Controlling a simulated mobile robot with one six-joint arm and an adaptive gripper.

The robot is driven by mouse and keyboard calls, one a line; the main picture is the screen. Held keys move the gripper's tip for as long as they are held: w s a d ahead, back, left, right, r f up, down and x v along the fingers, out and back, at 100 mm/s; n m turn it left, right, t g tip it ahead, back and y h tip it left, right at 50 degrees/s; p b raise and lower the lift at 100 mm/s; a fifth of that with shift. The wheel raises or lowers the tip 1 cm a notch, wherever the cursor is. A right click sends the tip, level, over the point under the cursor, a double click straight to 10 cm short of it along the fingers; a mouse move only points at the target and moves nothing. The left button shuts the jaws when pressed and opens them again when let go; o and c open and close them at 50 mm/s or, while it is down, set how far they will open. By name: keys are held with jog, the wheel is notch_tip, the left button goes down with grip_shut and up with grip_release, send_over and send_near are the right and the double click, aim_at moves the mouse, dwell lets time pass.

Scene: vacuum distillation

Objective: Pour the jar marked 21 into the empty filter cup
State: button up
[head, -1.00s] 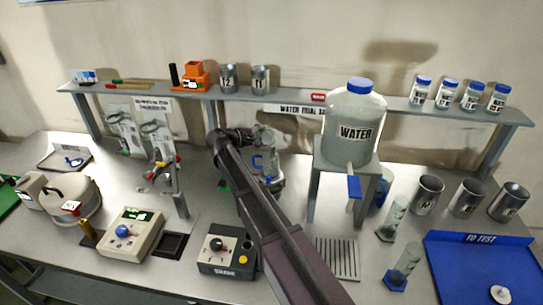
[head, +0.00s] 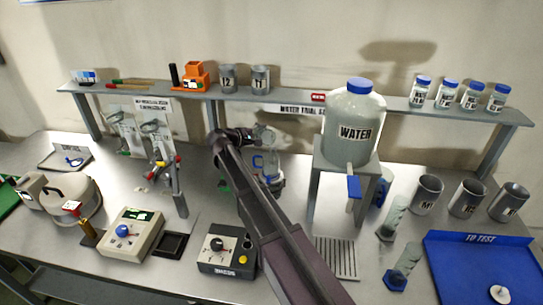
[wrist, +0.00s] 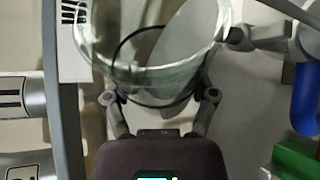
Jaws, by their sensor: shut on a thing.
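My gripper (wrist: 162,105) is shut on a clear glass vessel (wrist: 150,72), with one finger on each side of it. The vessel has a wide round rim, and a dark curved line shows through its wall. I cannot read a number on it. In the head view, my arm reaches to clear glassware (head: 268,172) at the back middle of the bench and hides part of it. I cannot tell which glass piece is the filter cup. Several blue-lidded jars (head: 446,94) stand on the right of the shelf; their labels are too small to read.
The water tank (head: 355,110) stands on a grey stand right of my arm. A control box (head: 227,248) and scale (head: 132,235) stand left. A shelf (head: 300,105) runs behind.

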jog(key=shift+r+m, duration=0.35)
jog(key=shift+m, duration=0.05)
dwell(0.8)
jog(key=shift+s+d+f+m+t+b, duration=0.1)
jog(key=shift+s+f+m+t+b, duration=0.1)
jog(key=shift+s+m+t+b, duration=0.3)
dwell(1.5)
jog(key=shift+s+d+r+m+t, duration=0.1)
jog(key=shift+r+m+t, duration=0.5)
jog(key=shift+m, duration=0.4)
dwell(1.2)
jog(key=shift+w+f+n+g, duration=0.25)
jog(key=shift+f+n+g, duration=0.25)
jog(key=shift+n, duration=0.2)
jog(key=shift+w+a+r+n+g+p, duration=0.2)
jog(key=shift+w+n+g+p, duration=0.1)
jog(key=shift+n+p, duration=0.25)
jog(key=shift+f, duration=0.15)
jog(key=shift+n, duration=0.25)
